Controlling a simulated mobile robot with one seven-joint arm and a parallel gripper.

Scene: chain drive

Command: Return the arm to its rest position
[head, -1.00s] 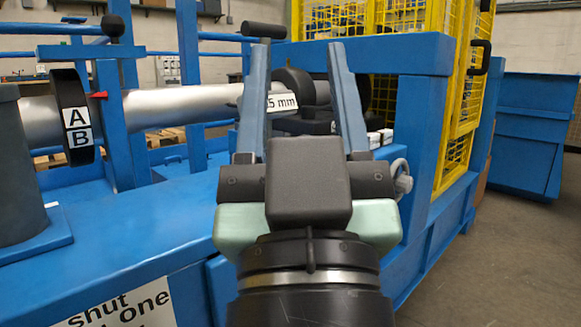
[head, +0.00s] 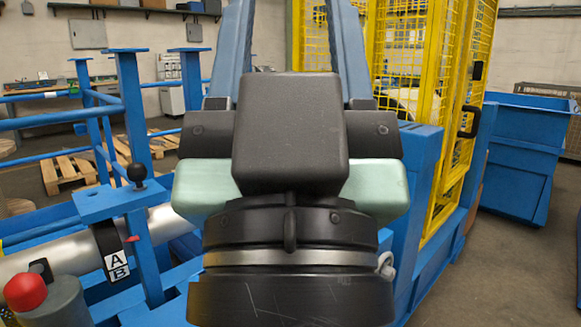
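My gripper (head: 290,30) is in the upper middle of the head view, close to the camera. Its two blue-grey fingers stand wide apart and point up and away, and their tips are cut off by the top edge. Nothing shows between the fingers, so it looks open and empty. The dark wrist block hides much of the blue machine frame behind it.
At lower left are a silver pipe (head: 172,225) with an A/B label (head: 117,266), a black-knobbed lever (head: 137,174) and a red button (head: 25,287). A yellow mesh guard (head: 455,110) and a blue bin (head: 520,165) stand at right. Grey floor is clear at right.

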